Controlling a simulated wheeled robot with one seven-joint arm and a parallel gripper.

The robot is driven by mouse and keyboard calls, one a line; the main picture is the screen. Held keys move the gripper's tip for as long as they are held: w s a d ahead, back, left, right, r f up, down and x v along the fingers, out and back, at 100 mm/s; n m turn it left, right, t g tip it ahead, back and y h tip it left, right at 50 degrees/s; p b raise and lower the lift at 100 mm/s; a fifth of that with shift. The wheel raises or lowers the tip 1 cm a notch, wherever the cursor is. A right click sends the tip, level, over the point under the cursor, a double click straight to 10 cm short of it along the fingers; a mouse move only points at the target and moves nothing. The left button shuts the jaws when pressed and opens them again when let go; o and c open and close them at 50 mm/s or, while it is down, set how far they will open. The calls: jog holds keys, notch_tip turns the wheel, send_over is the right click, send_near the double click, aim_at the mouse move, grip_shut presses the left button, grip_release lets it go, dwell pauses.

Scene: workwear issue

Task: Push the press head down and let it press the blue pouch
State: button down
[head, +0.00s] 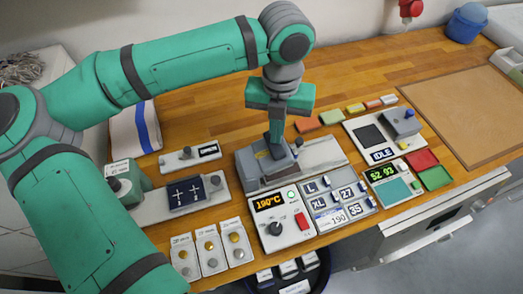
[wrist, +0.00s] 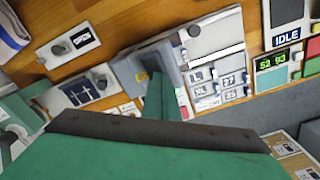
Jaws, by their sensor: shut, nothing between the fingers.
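The heat press shows as a grey block, its press head (head: 254,163), at the middle of the bench in the head view. A small orange-yellow mark is on it. In the wrist view the press head (wrist: 126,72) is partly behind my gripper (wrist: 158,85). In the head view my gripper (head: 275,140) points straight down, shut and empty, with its tips at the top of the press head. Whether they touch cannot be told. A pale plate (head: 322,154) extends right of the head. I cannot make out a blue pouch; the space under the head is hidden.
The control box (head: 283,219) reads 190°C with a green lamp lit. Size plates (head: 340,200) sit to its right. A device reading IDLE (head: 382,155) is farther right. A dark patch unit (head: 187,192) lies to the left.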

jog(key=shift+w+d+f, duration=0.1)
jog(key=shift+w+f, duration=0.05)
jog(key=shift+f, duration=0.15)
jog(key=shift+d+f, duration=0.2)
jog(key=shift+f, duration=0.1)
jog(key=shift+d+f, duration=0.25)
jog(key=shift+f, duration=0.1)
dwell(0.4)
jog(key=shift+r, duration=0.15)
